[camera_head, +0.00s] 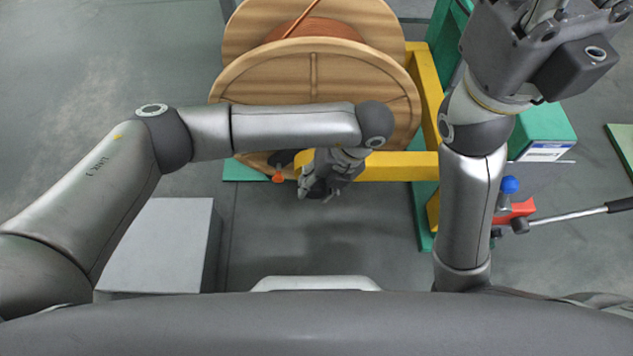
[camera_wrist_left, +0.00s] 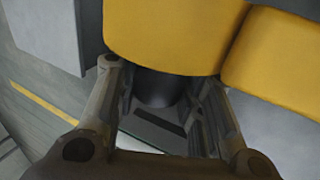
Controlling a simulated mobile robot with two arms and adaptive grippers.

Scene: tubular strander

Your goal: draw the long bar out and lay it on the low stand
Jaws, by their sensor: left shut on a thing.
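The low stand (camera_head: 160,245) is a grey box on the floor at the lower left of the head view; part of a grey block (camera_wrist_left: 45,30), probably this stand, shows in the left wrist view. My left gripper (camera_head: 320,188) is at the near side of the yellow frame, right of the stand. In the left wrist view its fingers (camera_wrist_left: 162,105) are around a dark round bar end (camera_wrist_left: 158,88) by the yellow beam. The bar's length is hidden. My right gripper (camera_head: 548,12) is raised at the upper right, its fingertips cut off by the picture edge.
A wooden cable spool (camera_head: 318,85) sits in the yellow frame (camera_head: 395,167) on green supports. An orange knob (camera_head: 278,177) is left of my left gripper. A red part with a lever (camera_head: 565,216) lies at the right. Floor between stand and frame is clear.

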